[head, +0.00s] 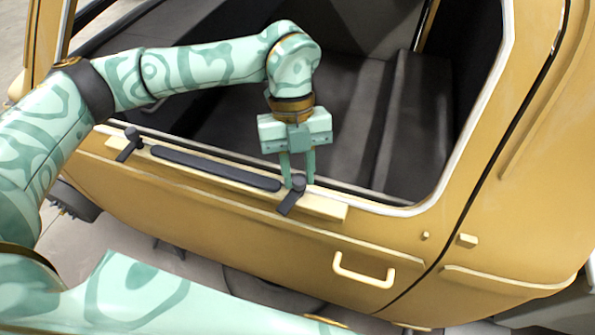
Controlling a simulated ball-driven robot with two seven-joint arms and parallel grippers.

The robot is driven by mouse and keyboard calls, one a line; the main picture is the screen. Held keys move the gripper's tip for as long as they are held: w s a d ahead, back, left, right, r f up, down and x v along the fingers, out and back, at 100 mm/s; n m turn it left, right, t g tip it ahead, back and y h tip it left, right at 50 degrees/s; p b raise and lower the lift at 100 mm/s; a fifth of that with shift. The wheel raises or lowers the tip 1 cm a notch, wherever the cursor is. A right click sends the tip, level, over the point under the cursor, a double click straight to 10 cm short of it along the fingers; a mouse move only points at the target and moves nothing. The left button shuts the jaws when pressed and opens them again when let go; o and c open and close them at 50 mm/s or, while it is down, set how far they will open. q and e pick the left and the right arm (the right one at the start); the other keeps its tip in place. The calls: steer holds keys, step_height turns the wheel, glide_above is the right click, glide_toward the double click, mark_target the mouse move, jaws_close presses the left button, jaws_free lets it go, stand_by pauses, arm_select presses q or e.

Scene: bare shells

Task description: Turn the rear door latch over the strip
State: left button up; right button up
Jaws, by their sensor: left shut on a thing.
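A long dark strip (215,168) lies on the pale ledge along the outside of the yellow door (220,215). A dark latch (290,204) sits just past the strip's right end. Its lever points down and to the left, beside the strip and not over it. My left gripper (298,182) points down from above and is shut on this latch at its round pivot end. A second dark latch (124,152) stands at the strip's left end, its lever also angled down-left, off the strip. My right gripper is not in view.
The window opening above the door is empty, with a dark seat (415,125) inside. A pale handle (364,272) sticks out of the door at lower right. The opening's pale frame (440,190) rises right of my left gripper.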

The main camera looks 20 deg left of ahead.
arm_select(q)
steer(key=m+y+b, duration=0.1)
steer(key=m+b, duration=0.1)
steer(key=m, duration=0.1)
steer(key=shift+w+d+m, duration=0.1)
steer(key=shift+m, duration=0.3)
steer(key=m+y+b, duration=0.1)
steer(key=m, duration=0.2)
steer(key=shift+d+m+y, duration=0.1)
steer(key=shift+m+y, duration=0.2)
steer(key=shift+y, duration=0.1)
steer(key=m, duration=0.2)
steer(key=m+y, duration=0.1)
steer(key=m, duration=0.1)
steer(key=shift+d+y+b, duration=0.15)
steer(key=shift+y+b, duration=0.15)
steer(key=shift+b, duration=0.05)
steer(key=shift+m+t+y, duration=0.5)
steer(key=shift+m+y, duration=0.1)
steer(key=shift+m, duration=1.5)
steer(key=shift+s, duration=0.2)
steer(key=o, duration=1)
steer(key=b+v, duration=0.1)
steer(key=v, duration=0.6)
steer(key=shift+r, duration=0.25)
